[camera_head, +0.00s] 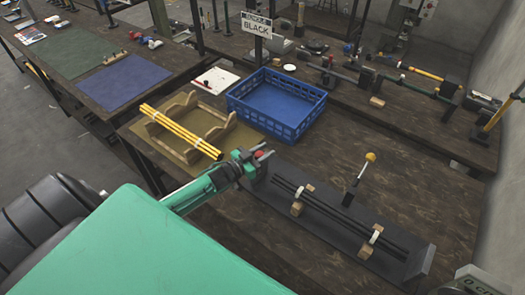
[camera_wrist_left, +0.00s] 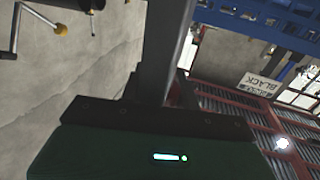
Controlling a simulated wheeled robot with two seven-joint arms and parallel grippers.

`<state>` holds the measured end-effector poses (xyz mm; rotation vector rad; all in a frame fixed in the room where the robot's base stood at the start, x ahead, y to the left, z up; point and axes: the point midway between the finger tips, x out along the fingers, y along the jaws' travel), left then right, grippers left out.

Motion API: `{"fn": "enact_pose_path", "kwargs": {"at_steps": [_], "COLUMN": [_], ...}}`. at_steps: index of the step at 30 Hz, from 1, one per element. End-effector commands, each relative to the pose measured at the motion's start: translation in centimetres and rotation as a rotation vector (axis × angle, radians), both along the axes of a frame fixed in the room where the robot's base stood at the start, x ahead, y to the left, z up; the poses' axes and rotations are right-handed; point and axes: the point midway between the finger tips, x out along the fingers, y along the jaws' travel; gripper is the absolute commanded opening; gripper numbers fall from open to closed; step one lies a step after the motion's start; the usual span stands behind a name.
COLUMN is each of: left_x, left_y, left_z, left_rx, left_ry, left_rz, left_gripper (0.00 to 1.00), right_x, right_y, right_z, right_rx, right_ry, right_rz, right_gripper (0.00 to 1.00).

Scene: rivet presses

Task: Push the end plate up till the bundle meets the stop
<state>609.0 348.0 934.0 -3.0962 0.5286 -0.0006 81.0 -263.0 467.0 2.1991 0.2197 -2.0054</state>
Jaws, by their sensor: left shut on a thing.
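A bundle of black rods (camera_head: 335,217) lies along a dark fixture, resting in wooden blocks with white clips. A dark upright plate (camera_head: 420,264), which looks like the stop, stands at the fixture's lower right end. I cannot tell whether the rods touch it. At the other end is a dark block, apparently the end plate (camera_head: 256,174), with a red knob (camera_head: 259,155) by it. My left gripper (camera_head: 264,152) is at this end, shut on what seems to be the red knob; its fingers hide the contact. In the left wrist view a dark bar (camera_wrist_left: 165,45) rises before the gripper body.
A lever with a yellow ball (camera_head: 370,157) stands up behind the rods. A blue crate (camera_head: 318,113) and a wooden cradle with yellow rods (camera_head: 184,132) stand behind my left arm. A sign reading BLACK (camera_head: 257,25) is beyond the crate.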

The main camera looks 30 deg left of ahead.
Motion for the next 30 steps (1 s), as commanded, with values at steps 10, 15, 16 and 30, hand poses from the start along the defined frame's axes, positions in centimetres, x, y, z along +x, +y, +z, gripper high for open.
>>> {"fn": "enact_pose_path", "kwargs": {"at_steps": [10,15,16,30], "left_x": [-0.7,-0.8,-0.8,-0.7], "left_y": [-7.6,-8.5,-8.5,-8.3], "left_z": [-0.1,-0.1,-0.1,-0.1], "left_rx": [-0.006,-0.002,-0.002,-0.002], "left_ry": [0.002,0.002,0.002,0.002], "left_rz": [-0.004,-0.004,-0.004,-0.003], "left_gripper": [0.0,0.0,0.0,0.53], "right_x": [0.0,0.0,0.0,0.0], "right_y": [-0.1,-0.1,-0.1,0.0], "right_z": [0.8,0.8,0.8,0.8], "right_rx": [-0.001,-0.001,-0.001,0.0], "right_ry": [0.0,0.0,0.0,0.0], "right_rz": [0.0,0.0,0.0,0.0], "right_gripper": [0.63,0.63,0.63,0.63]}}
